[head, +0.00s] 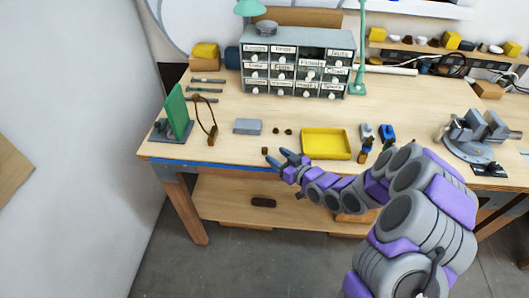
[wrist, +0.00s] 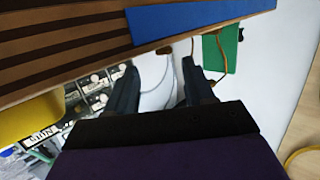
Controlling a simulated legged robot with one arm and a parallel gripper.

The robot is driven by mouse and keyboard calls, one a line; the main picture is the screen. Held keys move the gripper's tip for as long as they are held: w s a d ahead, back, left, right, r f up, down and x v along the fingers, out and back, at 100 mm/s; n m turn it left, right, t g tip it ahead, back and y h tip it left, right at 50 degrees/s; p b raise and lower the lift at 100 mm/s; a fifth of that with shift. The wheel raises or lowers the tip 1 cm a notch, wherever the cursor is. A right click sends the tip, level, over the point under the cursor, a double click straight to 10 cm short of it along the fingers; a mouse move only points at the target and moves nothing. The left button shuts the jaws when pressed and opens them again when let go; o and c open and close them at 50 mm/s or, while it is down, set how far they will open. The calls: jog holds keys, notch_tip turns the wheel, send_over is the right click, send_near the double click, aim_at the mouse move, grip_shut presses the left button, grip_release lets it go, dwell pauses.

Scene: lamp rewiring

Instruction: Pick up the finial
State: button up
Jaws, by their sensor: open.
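A small dark brown piece (head: 265,151), which looks like the finial, stands on the workbench near its front edge. My gripper (head: 275,156) is open and empty, its blue-grey fingers just right of the piece and pointing left toward it. In the wrist view, which is tilted and appears upside down, the open fingers (wrist: 158,65) point toward a small brown piece (wrist: 163,49) at the bench surface. It lies ahead of the gap between the fingertips, seemingly not between them. Two similar small dark pieces (head: 282,131) lie farther back on the bench.
A yellow tray (head: 326,157) is right of my gripper. A grey block (head: 248,126), a looped cord (head: 208,123) and a green panel (head: 177,112) stand to the left. A drawer cabinet (head: 297,62) is behind. The blue strip (head: 200,162) marks the bench's front edge.

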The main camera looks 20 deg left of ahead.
aim_at(266, 151)
jog(key=shift+x, duration=0.95)
jog(key=shift+s+b+x, duration=0.15)
jog(key=shift+b+x, duration=0.35)
jog(key=shift+x, duration=0.8)
jog(key=shift+s+b+x, duration=0.1)
jog(key=shift+b+x, duration=0.4)
jog(key=shift+x, duration=0.75)
jog(key=shift+a, duration=0.15)
jog(key=shift+f, duration=0.1)
grip_shut()
